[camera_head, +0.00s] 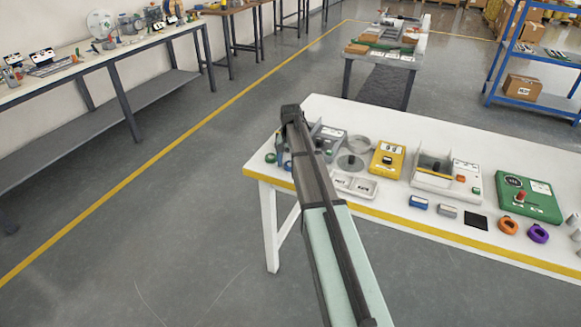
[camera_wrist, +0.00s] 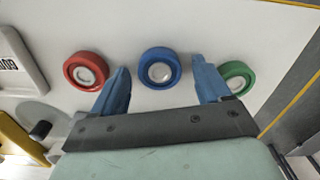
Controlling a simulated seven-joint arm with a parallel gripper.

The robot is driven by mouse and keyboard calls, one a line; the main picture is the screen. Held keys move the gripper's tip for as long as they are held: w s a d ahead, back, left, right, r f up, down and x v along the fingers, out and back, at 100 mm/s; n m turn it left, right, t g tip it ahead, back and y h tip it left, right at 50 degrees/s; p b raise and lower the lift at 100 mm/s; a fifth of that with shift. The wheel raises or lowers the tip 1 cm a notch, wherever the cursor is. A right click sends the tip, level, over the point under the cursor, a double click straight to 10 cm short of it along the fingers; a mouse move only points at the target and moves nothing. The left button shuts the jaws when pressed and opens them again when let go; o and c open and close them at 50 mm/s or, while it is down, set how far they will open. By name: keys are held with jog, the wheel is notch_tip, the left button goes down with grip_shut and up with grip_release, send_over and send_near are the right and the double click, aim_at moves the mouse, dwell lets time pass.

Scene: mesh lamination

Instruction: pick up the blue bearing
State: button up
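The blue bearing (camera_wrist: 159,68) is a ring with a pale metal centre on the white tabletop. In the wrist view it lies between the two blue fingertips of my gripper (camera_wrist: 161,69), with visible gaps on both sides. My gripper is open and holds nothing. How high the fingertips are above the table is hard to tell.
A red bearing (camera_wrist: 85,71) lies left of the left finger. A green bearing (camera_wrist: 236,77) lies right of the right finger, partly hidden by it. The white table (camera_head: 310,193) also holds a yellow box (camera_head: 387,160) and a green box (camera_head: 528,200) farther right.

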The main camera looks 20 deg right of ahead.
jog(key=c, duration=1.1)
jog(key=shift+o, duration=0.2)
